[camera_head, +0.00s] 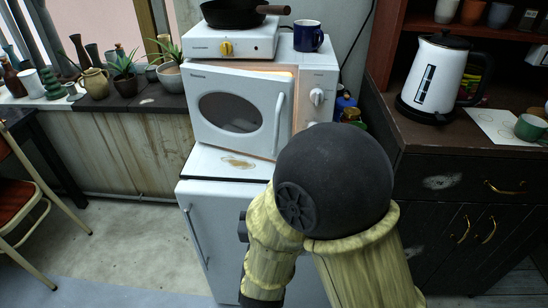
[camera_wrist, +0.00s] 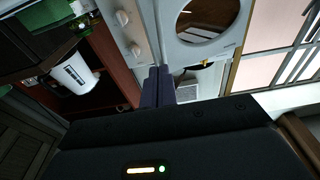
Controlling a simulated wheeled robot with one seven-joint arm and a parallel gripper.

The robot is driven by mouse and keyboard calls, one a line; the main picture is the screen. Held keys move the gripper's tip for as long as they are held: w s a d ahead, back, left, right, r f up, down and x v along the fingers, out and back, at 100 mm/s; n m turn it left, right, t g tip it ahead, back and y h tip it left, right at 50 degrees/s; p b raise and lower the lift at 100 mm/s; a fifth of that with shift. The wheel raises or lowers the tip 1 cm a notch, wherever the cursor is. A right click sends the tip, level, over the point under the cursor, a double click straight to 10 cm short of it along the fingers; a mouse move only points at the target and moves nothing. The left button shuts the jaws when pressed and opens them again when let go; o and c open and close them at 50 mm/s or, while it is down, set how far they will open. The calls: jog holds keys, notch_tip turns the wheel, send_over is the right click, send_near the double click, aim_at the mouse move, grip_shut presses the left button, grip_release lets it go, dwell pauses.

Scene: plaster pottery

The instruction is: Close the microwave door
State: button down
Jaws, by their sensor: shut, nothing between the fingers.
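The white microwave (camera_head: 318,75) stands on a white cabinet. Its door (camera_head: 236,112), with an oval window and a vertical handle (camera_head: 279,118) on the right, is ajar, and warm light shows in the gap along its top and right side. In the wrist view, the door (camera_wrist: 240,42) with its round window is at the upper right. The control panel (camera_wrist: 121,38) with knobs is left of it. My gripper (camera_wrist: 159,71) is shut and empty, with its tips close to the gap between panel and door; contact cannot be told. My arm hides it in the head view.
A hot plate (camera_head: 232,42) with a black pan (camera_head: 232,14) and a blue mug (camera_head: 308,36) sit on the microwave. A sill (camera_head: 150,102) with potted plants is at left. A dark cabinet (camera_head: 440,185) with a white kettle (camera_head: 437,75) stands at right.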

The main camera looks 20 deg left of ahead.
aim_at(276, 140)
jog(key=p+x, duration=0.2)
jog(key=x, duration=1.2)
jog(key=shift+a+r, duration=0.1)
jog(key=shift+a, duration=0.05)
